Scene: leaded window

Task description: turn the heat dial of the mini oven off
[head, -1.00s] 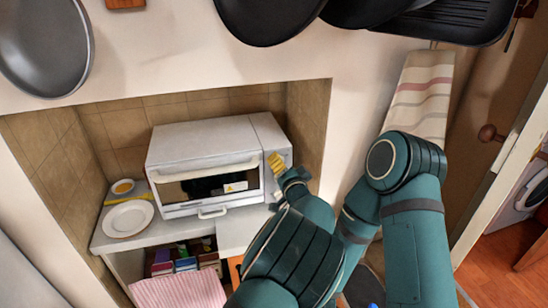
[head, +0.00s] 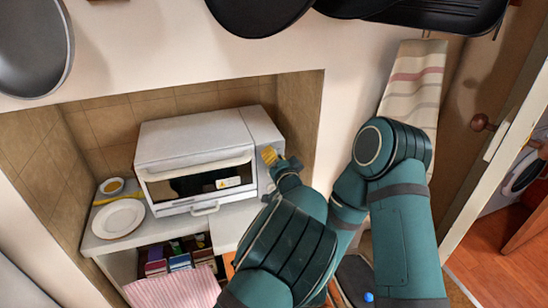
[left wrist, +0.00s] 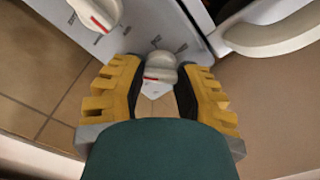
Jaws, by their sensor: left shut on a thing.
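The white mini oven (head: 195,140) stands in the tiled niche, its door shut and its control panel on the right side of its front. My left gripper (head: 270,155) is at that panel, its yellow fingers hiding the dial there in the head view. In the left wrist view the left gripper (left wrist: 159,85) has its fingers on either side of a white dial (left wrist: 161,62) with a red mark, and is shut on it. I cannot tell from its label whether this is the heat dial. A second white dial (left wrist: 97,10) with a red mark is at the upper left. My right gripper is out of view.
The oven's door handle (left wrist: 275,32) is near the gripper at the upper right of the wrist view. Dark pans (head: 258,18) hang above. The niche's right wall is close to the gripper.

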